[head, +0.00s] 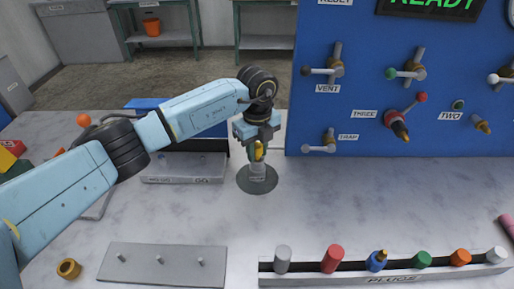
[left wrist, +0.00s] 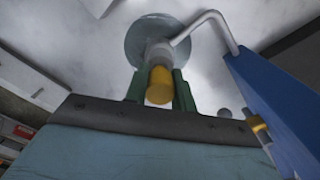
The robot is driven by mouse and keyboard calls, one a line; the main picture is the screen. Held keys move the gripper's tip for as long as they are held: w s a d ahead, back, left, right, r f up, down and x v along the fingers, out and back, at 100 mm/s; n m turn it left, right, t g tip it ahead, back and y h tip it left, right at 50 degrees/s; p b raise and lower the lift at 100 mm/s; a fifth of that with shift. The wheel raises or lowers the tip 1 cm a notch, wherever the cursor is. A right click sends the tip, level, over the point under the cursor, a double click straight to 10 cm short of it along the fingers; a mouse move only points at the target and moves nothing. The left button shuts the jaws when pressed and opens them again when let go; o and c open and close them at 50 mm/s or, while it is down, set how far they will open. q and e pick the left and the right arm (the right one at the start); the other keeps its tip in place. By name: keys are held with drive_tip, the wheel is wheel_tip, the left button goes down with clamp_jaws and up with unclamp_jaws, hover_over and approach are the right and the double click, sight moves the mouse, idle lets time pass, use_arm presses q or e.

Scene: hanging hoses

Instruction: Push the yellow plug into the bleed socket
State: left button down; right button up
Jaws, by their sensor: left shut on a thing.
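My left gripper (head: 257,152) points down over the grey round base (head: 257,185) on the bench. It is shut on the yellow plug (head: 259,150). In the left wrist view the yellow plug (left wrist: 160,85) sits between the two green fingers (left wrist: 160,92). The pale labelled upright (head: 257,172) on the round base is directly below the plug, and it shows as a whitish cylinder (left wrist: 158,53) in the left wrist view. The label is too small to read. The plug and the upright look in line; I cannot tell how far the plug is in. My right gripper is not in view.
The blue panel (head: 340,115) with levers and ports stands right of the gripper. A plug rack (head: 420,274) with several coloured plugs lies at the front right. A grey plate (head: 160,268) lies front left. A bent grey pipe (left wrist: 205,22) passes close by the base.

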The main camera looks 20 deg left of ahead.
sight(257, 145)
use_arm(q)
drive_tip(key=shift+f, duration=0.2)
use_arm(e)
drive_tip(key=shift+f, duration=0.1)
use_arm(q)
drive_tip(key=c, duration=1.1)
unclamp_jaws()
drive_tip(key=shift+r, duration=0.1)
wheel_tip(257, 145, up, 13)
drive_tip(key=shift+r+p, duration=0.1)
drive_tip(key=shift+p, duration=0.3)
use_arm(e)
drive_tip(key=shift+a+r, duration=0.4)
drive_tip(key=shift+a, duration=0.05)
